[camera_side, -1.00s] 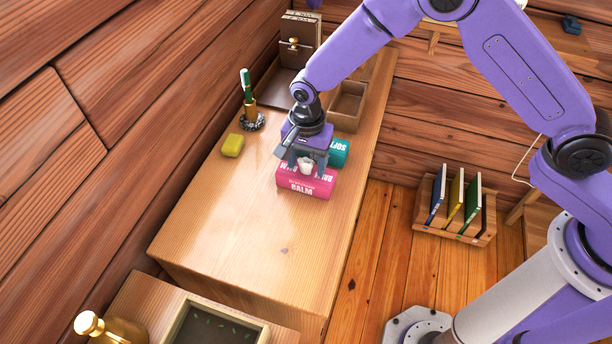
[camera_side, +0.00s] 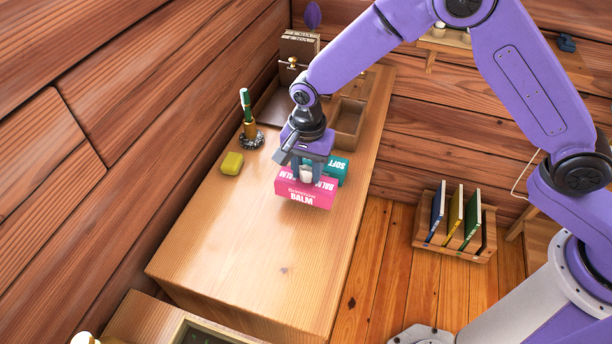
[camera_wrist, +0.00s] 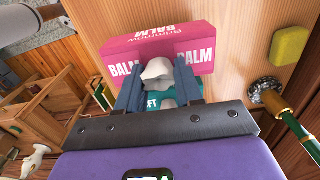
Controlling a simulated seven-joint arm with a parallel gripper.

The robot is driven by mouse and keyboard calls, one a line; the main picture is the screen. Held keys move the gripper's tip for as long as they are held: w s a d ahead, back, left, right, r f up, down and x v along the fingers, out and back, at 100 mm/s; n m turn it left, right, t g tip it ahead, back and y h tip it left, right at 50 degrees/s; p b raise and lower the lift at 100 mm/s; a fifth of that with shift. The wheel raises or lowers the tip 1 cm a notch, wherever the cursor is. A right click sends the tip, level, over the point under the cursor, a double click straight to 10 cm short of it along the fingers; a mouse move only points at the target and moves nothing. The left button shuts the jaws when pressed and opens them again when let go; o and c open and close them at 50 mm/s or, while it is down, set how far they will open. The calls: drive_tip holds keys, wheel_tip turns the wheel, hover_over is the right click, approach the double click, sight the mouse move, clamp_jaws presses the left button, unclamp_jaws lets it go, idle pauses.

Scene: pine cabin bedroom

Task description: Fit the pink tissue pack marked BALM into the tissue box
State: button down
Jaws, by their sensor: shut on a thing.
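The pink tissue pack marked BALM (camera_side: 304,193) is a flat-sided box with a white tissue tuft on top. My gripper (camera_side: 306,176) is above it, shut on the tuft, and the pack appears slightly lifted off the desk. In the wrist view the pink pack (camera_wrist: 150,45) lies beyond my gripper (camera_wrist: 158,88), with the white tuft between the blue fingers. An open, empty brown wooden box (camera_side: 347,124), which looks like the tissue box, stands farther back on the desk. The pack is well apart from it.
A teal pack marked SOFT (camera_side: 338,170) stands close behind the pink one, partly hidden. A yellow-green block (camera_side: 232,163) and a holder with a green stick (camera_side: 249,135) are at left. A brown upright stand (camera_side: 297,55) is at the back. The desk's front (camera_side: 235,260) is clear.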

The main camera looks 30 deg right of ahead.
drive_tip(key=s+d+r, duration=0.1)
drive_tip(key=r, duration=0.1)
drive_tip(key=s+r, duration=0.1)
drive_tip(key=r, duration=0.1)
drive_tip(key=s+d+r, duration=0.1)
drive_tip(key=s, duration=0.1)
drive_tip(key=shift+d+r, duration=0.35)
drive_tip(key=shift+r, duration=0.05)
drive_tip(key=s+d+r, duration=0.3)
drive_tip(key=s+d, duration=0.1)
drive_tip(key=s, duration=0.3)
drive_tip(key=m, duration=1.8)
hover_over(348, 129)
wheel_tip(348, 129, down, 4)
drive_tip(key=r, duration=0.1)
drive_tip(key=shift+f, duration=4.05)
drive_tip(key=shift+f, duration=0.1)
drive_tip(key=c, duration=0.7)
unclamp_jaws()
drive_tip(key=shift+c, duration=0.2)
